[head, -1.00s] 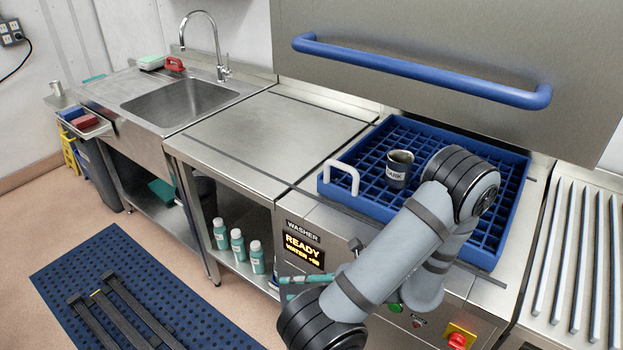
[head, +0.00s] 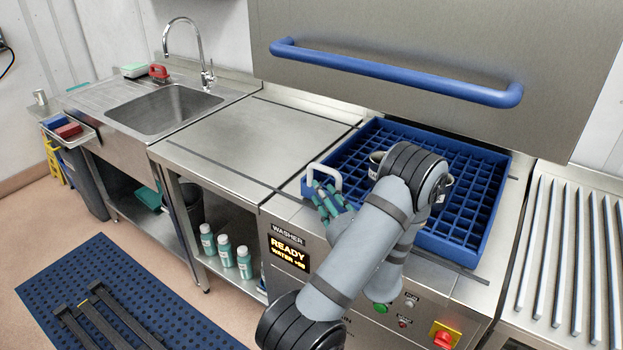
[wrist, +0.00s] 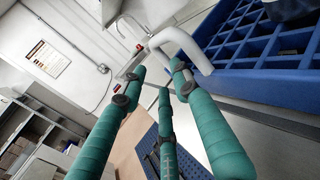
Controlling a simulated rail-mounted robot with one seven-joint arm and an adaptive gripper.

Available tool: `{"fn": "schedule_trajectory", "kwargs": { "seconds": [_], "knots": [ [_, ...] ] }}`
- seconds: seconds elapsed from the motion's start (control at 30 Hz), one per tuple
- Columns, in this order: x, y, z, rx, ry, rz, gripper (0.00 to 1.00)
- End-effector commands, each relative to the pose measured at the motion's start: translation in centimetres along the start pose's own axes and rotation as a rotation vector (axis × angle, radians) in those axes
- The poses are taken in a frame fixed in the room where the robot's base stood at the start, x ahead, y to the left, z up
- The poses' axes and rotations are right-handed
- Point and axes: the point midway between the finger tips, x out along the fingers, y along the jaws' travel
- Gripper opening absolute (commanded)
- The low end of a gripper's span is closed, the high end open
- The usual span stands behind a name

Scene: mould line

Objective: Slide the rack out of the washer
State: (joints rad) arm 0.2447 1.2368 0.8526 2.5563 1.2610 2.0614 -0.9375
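The blue rack (head: 475,242) sits in the open washer (head: 345,275), its grid of compartments facing up. A white loop handle (head: 325,178) stands at its left end; the wrist view shows this handle (wrist: 185,42) close ahead of the fingertips. A dark cup in the rack is mostly hidden behind my arm. My gripper (head: 326,194), with teal fingers, is just in front of the handle. In the wrist view my gripper's fingers (wrist: 158,78) are spread, with nothing between them. Whether a finger touches the handle is unclear.
The washer hood with its blue bar handle (head: 400,72) is raised above the rack. A clear steel counter (head: 250,140) lies left of the rack, with a sink (head: 165,108) beyond. A ribbed steel surface (head: 575,250) is on the right. Bottles (head: 225,250) stand on the shelf below.

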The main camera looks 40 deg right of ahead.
Motion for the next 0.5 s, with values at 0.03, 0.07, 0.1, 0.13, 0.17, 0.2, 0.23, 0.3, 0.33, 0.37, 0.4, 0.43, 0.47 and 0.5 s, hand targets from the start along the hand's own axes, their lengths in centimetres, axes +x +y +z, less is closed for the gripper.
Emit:
{"fn": "schedule_trajectory", "kwargs": {
  "seconds": [0.03, 0.07, 0.1, 0.13, 0.17, 0.2, 0.23, 0.3, 0.33, 0.37, 0.4, 0.43, 0.47, 0.5],
  "knots": [
    [0.6, 0.1, -0.1, -0.001, 0.001, 0.004, 0.3],
    [0.9, 0.1, -0.1, 0.0, 0.001, 0.005, 0.3],
    [1.4, 0.1, -0.1, 0.0, 0.001, 0.004, 0.3],
    [1.7, 0.1, -0.1, 0.001, 0.0, 0.004, 0.3],
    [2.0, 0.1, -0.1, 0.001, 0.001, 0.004, 0.3],
    [2.4, 0.1, -0.1, 0.0, 0.001, 0.005, 0.3],
    [2.7, 0.1, -0.1, 0.0, 0.001, 0.004, 0.3],
    [4.0, 0.2, 0.2, -0.002, 0.001, 0.007, 0.3],
    [4.4, 0.2, 0.2, -0.002, 0.001, 0.006, 0.3],
    [4.8, 0.2, 0.2, -0.001, 0.0, 0.007, 0.3],
    [5.3, 0.2, 0.2, 0.0, 0.0, 0.005, 0.3],
    [5.8, 0.2, 0.3, -0.001, 0.0, 0.005, 0.3],
    [6.2, 0.1, 0.2, -0.001, 0.001, 0.005, 0.3],
    [6.6, 0.1, 0.2, -0.001, 0.001, 0.004, 0.3]
  ]
}}
